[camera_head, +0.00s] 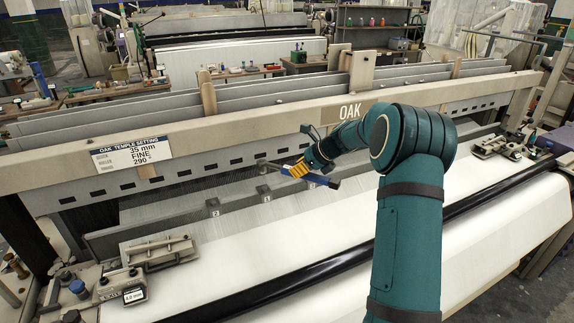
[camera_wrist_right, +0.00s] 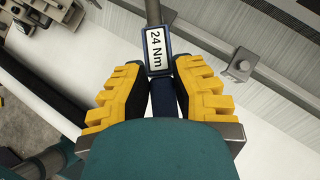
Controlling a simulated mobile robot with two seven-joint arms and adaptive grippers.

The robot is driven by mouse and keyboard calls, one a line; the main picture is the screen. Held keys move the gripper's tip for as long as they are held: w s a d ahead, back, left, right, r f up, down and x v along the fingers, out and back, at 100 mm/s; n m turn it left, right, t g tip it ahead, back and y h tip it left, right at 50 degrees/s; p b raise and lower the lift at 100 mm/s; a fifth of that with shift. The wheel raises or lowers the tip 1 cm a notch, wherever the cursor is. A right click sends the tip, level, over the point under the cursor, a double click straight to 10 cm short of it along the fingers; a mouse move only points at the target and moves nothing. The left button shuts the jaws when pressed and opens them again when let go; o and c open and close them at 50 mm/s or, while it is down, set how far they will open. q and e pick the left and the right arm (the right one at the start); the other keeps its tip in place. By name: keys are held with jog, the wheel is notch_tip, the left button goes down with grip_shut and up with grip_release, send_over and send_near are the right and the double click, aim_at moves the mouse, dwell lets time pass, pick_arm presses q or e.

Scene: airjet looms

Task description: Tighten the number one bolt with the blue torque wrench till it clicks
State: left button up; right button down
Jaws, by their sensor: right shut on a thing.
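My right gripper (camera_head: 297,169) reaches over the loom's front and its yellow fingers are closed on the blue torque wrench (camera_head: 322,180). The wrench lies roughly along the grey bar, with its shaft pointing left. In the right wrist view the wrench (camera_wrist_right: 158,53) shows a "24 Nm" label between the yellow fingers (camera_wrist_right: 158,95), and its grey shaft runs out past the top edge. One bolt (camera_wrist_right: 241,64) shows on a grey bar to the right of the wrench, apart from it. I cannot read a number one mark. The wrench head's contact is unclear. My left gripper is out of view.
The grey bar (camera_head: 235,200) carries small number plates, one reading 2 (camera_head: 213,212). The loom's beige beam (camera_head: 235,119) crosses behind my gripper. White cloth (camera_head: 250,250) and a black roller (camera_head: 300,277) lie in front. A clamp-like block (camera_head: 160,252) stands at the left.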

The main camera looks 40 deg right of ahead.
jog(key=shift+s+d+f, duration=0.1)
jog(key=shift+s+f, duration=0.05)
jog(key=shift+f, duration=2.3)
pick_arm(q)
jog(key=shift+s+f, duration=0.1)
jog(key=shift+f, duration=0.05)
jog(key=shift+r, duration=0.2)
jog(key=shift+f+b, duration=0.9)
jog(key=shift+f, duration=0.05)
pick_arm(e)
jog(key=shift+f, duration=1.35)
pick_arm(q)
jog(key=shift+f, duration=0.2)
pick_arm(e)
jog(key=shift+s+a+m+h, duration=0.15)
jog(key=shift+a+m+h, duration=0.15)
jog(key=shift+a+m, duration=0.25)
pick_arm(q)
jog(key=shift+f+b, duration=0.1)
jog(key=shift+b, duration=0.25)
pick_arm(e)
jog(key=shift+a, duration=0.15)
